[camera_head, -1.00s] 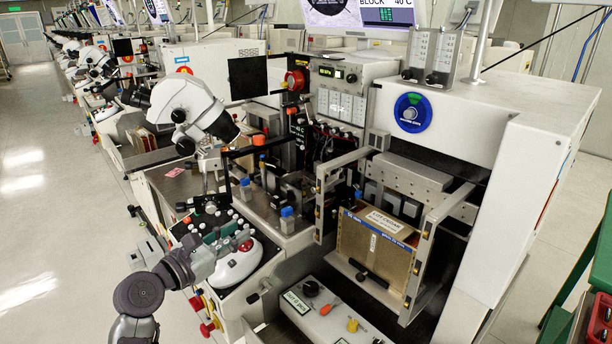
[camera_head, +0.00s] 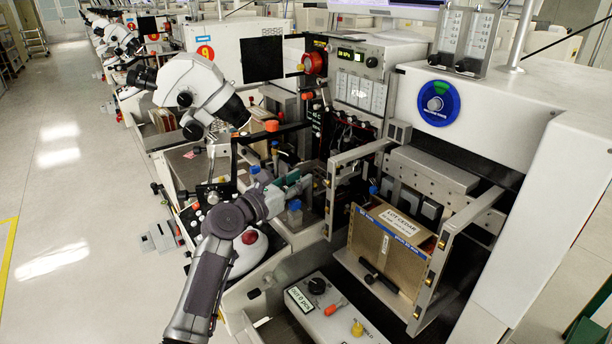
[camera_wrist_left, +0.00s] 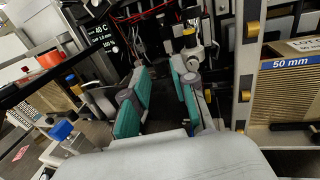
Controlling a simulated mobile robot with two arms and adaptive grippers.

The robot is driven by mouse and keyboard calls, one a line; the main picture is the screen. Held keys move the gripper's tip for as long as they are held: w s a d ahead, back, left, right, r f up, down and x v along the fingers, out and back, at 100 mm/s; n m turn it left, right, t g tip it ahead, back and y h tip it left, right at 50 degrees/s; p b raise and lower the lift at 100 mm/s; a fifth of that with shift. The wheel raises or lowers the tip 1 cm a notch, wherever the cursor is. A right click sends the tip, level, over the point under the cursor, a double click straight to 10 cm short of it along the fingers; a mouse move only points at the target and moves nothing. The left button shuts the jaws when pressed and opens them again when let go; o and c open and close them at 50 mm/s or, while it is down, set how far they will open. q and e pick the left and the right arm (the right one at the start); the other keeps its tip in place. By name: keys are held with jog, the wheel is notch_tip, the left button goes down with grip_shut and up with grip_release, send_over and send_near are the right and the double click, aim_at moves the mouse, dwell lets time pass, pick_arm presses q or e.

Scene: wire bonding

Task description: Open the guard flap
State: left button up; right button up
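My left gripper (camera_head: 296,186) reaches in from the left to the work area of the near machine, beside the left post of the metal frame (camera_head: 333,205). In the left wrist view its two teal-padded fingers (camera_wrist_left: 160,103) are apart, with nothing seen held between them. A dark recess and a pale knob-like fitting with yellow parts (camera_wrist_left: 190,45) lie just beyond the fingertips. I cannot clearly pick out the guard flap or tell whether it is open or shut. My right gripper is in neither view now.
A microscope (camera_head: 205,88) stands left of the work area. A brown magazine marked LOT CEDAR (camera_head: 385,245) sits inside the metal frame. Blue-capped fittings (camera_head: 295,213) stand close to the gripper. A control box with knobs (camera_head: 330,305) lies in front.

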pick_arm(q)
jog(key=shift+x, duration=1.5)
grip_shut()
